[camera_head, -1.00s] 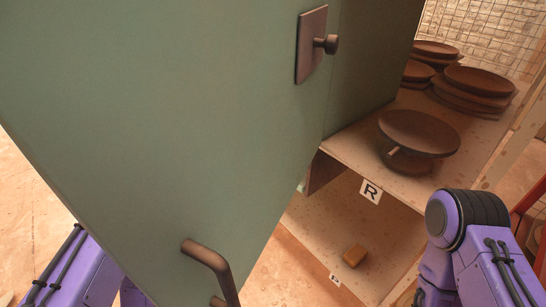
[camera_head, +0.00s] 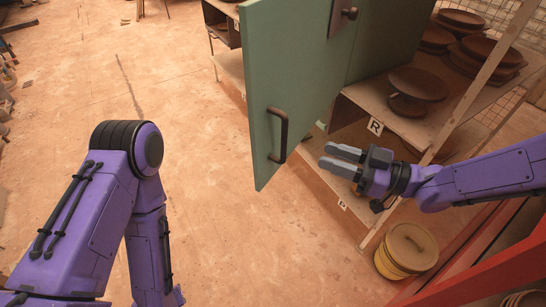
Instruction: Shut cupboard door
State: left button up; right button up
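The green cupboard door (camera_head: 300,75) stands open, swung out from the cupboard. A dark bar handle (camera_head: 283,135) is on its face near the lower free edge, and a dark knob on a plate (camera_head: 347,14) is higher up. My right gripper (camera_head: 323,157) reaches in from the right, in front of the cupboard opening. Its two grey fingers point left toward the door with a narrow gap between them, empty and apart from the handle. My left arm is at the lower left, and its gripper is out of view.
The cupboard shelf (camera_head: 385,105) holds stacks of brown plates (camera_head: 490,55) and a pedestal dish (camera_head: 418,83), above an R label (camera_head: 375,126). A yellow lidded tub (camera_head: 408,248) and a red beam (camera_head: 490,265) are at lower right.

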jog(key=g, duration=0.1)
jog(key=p, duration=0.3)
send_over(283, 161)
jog(key=shift+w+r+n, duration=0.25)
jog(key=shift+w+n, duration=0.15)
grip_shut()
